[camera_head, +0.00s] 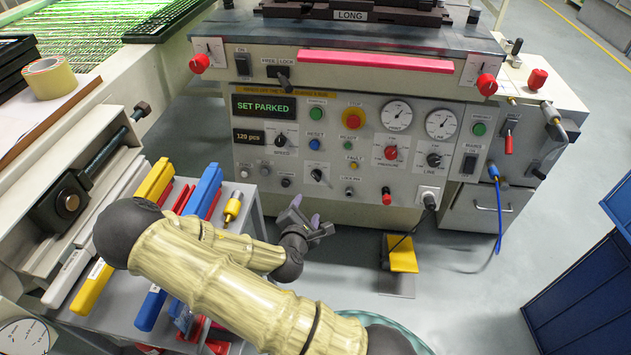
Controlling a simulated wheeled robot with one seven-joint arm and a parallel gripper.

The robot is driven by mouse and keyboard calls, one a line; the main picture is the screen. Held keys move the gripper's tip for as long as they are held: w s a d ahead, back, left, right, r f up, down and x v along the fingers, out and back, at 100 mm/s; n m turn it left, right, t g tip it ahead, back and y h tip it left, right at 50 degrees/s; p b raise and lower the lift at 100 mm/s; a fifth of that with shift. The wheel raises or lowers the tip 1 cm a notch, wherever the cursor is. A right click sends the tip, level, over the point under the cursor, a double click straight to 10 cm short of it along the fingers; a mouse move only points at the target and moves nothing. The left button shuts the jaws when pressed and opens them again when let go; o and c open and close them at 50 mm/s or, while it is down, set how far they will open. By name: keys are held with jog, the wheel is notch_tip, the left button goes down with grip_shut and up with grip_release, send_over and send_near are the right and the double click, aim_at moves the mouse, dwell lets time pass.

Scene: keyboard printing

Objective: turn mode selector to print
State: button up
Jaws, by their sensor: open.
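The machine's control panel (345,116) faces me below a red bar. A black rotary knob with a light pointer (317,174) sits low on the panel, left of centre. Its small marks are too small to read, so I cannot tell for sure that it is the mode selector or where it points. Another black knob marked SPEED (280,140) is above it to the left. My gripper (313,216) is open and empty, below the low knob and apart from it. My arm crosses the lower left of the view.
A display reads SET PARKED (264,107). A red button on a yellow ring (354,115) and a FREE/LOCK lever (284,79) are nearby. A plugged cable (428,200) hangs at right. A tool tray with yellow and blue bars (205,190) lies left. A yellow pedal (401,255) stands on the floor.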

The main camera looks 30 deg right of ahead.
jog(key=shift+w+r+n+t, duration=0.2)
jog(key=shift+n+t, duration=0.1)
jog(key=shift+n, duration=0.1)
jog(key=b, duration=0.7)
send_near(317, 178)
jog(key=x, duration=0.8)
jog(key=shift+w+f, duration=0.15)
jog(key=shift+w, duration=0.2)
jog(key=shift+w+d, duration=0.25)
jog(key=shift+w, duration=0.2)
jog(key=shift+s+d, duration=0.1)
jog(key=c, duration=1)
